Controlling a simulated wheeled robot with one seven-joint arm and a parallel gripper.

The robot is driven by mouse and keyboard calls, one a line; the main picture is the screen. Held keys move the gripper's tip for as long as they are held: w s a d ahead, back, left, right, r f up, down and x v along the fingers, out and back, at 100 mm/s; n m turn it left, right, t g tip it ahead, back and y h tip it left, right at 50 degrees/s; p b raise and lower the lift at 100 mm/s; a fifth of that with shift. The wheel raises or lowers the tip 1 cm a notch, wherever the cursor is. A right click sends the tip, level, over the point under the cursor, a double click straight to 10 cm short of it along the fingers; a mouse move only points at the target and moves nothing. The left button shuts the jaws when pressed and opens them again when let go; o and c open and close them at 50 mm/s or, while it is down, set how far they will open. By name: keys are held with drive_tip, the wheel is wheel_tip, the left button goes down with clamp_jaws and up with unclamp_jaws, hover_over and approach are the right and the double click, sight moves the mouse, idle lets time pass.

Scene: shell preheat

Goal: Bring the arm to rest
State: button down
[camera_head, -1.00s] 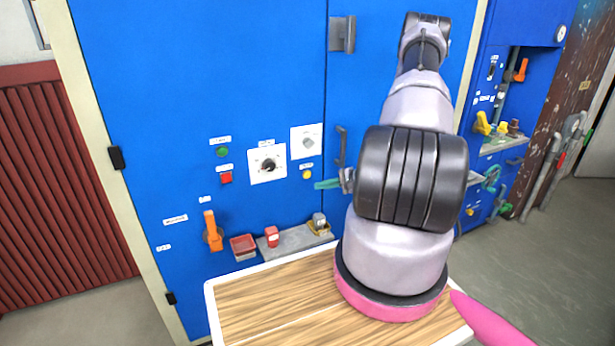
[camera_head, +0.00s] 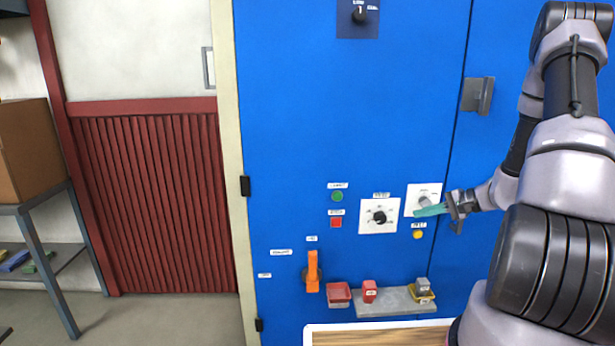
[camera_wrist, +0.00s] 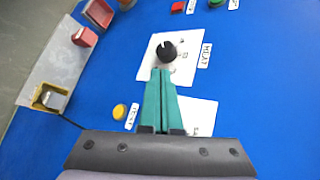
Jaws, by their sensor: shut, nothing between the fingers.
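My gripper (camera_head: 430,211) is in front of the blue cabinet (camera_head: 290,100), by the right-hand white dial plate (camera_head: 423,190), and its teal fingers partly cover that plate. In the wrist view the teal fingers of my gripper (camera_wrist: 160,76) lie together, shut and empty. Their tips appear just below the black knob (camera_wrist: 167,51) on its white plate. I cannot tell whether they touch anything. My arm reaches in from the right side of the head view.
An orange handle (camera_head: 313,270) and a yellow button (camera_head: 418,234) are on the panel. A wood-topped table (camera_head: 380,337) is below.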

drive_tip(key=s+a+r+n+g+h, duration=0.1)
drive_tip(key=s+a+r+n, duration=0.15)
drive_tip(key=r, duration=0.45)
drive_tip(key=s+a+r+n+g+h, duration=0.1)
drive_tip(key=s+a+r, duration=0.25)
drive_tip(key=r, duration=0.25)
drive_tip(key=s+a+r+n+g+h, duration=0.1)
drive_tip(key=s+a+r+g, duration=0.2)
drive_tip(key=r, duration=0.4)
drive_tip(key=s+a+r+n+t+h, duration=0.1)
drive_tip(key=s+r+t+h, duration=0.4)
drive_tip(key=s+r, duration=0.8)
drive_tip(key=s+a, duration=0.1)
drive_tip(key=s, duration=0.2)
drive_tip(key=shift+s+a+r, duration=0.15)
drive_tip(key=shift+s+r, duration=0.1)
drive_tip(key=shift+r, duration=0.05)
